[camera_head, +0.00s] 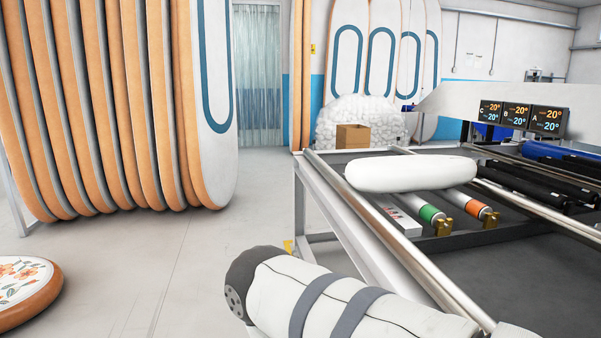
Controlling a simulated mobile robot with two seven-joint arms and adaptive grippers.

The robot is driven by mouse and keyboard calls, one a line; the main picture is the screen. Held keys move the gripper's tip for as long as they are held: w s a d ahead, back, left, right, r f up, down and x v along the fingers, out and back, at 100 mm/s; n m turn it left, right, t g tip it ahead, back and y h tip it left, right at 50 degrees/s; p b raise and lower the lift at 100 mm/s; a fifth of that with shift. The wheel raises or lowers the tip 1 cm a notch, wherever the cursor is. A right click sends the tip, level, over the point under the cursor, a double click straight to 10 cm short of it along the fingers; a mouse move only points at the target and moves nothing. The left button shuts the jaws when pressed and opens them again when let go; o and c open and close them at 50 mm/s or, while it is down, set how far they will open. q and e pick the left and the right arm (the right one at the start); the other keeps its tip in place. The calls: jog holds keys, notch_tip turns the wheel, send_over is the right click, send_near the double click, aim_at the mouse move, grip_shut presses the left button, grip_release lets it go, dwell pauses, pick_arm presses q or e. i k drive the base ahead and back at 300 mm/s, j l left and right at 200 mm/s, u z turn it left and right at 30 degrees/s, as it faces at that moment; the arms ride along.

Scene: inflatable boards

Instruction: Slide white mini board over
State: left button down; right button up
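A white, puffy oblong board (410,174), which looks like the white mini board, lies on the rollers of a metal frame table (333,208), near its left rail. It lies flat, with its long side running left to right. Neither of my grippers shows in the head view, and nothing is seen touching the board.
Tall orange-edged boards (210,100) stand at left. A floral oval board (25,288) is lower left. A cardboard box (353,136) sits behind. Floor between is clear.

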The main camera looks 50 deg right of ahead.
aim_at(403, 174)
jog(key=i+z, duration=0.35)
jog(key=z, duration=0.15)
jog(key=i+z, duration=0.45)
jog(key=i+j+z, duration=0.2)
jog(key=z, duration=0.3)
jog(key=i+j+z, duration=0.3)
jog(key=z, duration=0.2)
jog(key=i+j+z, duration=0.2)
jog(key=z, duration=0.2)
jog(key=i+j+z, duration=0.2)
jog(key=z, duration=0.2)
jog(key=i+j+z, duration=0.1)
jog(key=j+z, duration=0.25)
jog(key=i+j+z, duration=0.1)
jog(key=j+z, duration=0.3)
